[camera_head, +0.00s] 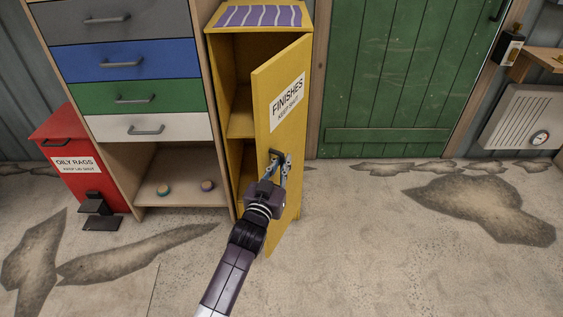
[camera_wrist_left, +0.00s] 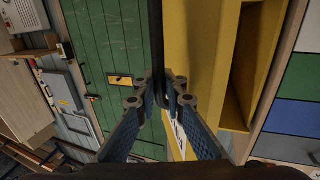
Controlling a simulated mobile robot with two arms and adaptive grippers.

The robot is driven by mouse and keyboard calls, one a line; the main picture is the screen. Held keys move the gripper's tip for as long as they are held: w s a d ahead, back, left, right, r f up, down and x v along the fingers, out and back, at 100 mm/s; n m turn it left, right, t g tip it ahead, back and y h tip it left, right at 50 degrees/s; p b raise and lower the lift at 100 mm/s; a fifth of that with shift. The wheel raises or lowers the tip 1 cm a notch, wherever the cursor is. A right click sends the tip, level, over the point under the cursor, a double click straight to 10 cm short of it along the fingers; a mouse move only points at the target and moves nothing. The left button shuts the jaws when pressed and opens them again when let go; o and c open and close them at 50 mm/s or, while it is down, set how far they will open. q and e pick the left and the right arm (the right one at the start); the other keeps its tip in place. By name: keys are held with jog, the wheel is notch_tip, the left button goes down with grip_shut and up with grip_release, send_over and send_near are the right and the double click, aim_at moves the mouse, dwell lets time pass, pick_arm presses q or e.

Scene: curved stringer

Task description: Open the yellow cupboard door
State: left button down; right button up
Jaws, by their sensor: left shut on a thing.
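The yellow cupboard (camera_head: 228,90) stands in the middle of the head view. Its door (camera_head: 262,120), labelled FINISHES, is partly open. The door is hinged on the right, and its free edge is swung out toward me. Shelves show inside through the gap on the left. My left gripper (camera_head: 279,160) is shut on the dark door handle (camera_head: 274,153) on the door's outer face. In the left wrist view, the fingertips (camera_wrist_left: 162,88) close around the dark bar of the handle (camera_wrist_left: 156,40), beside the yellow door (camera_wrist_left: 195,40). My right gripper is not in view.
A wooden drawer unit (camera_head: 140,206) with coloured drawers stands against the cupboard's left side. A red oily rags bin (camera_head: 68,180) is at the far left. A green door (camera_head: 390,75) is to the right. The concrete floor (camera_head: 380,260) in front is clear.

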pick_arm(q)
jog(key=shift+f, duration=0.1)
jog(key=c, duration=2.3)
grip_release()
jog(key=v, duration=1.2)
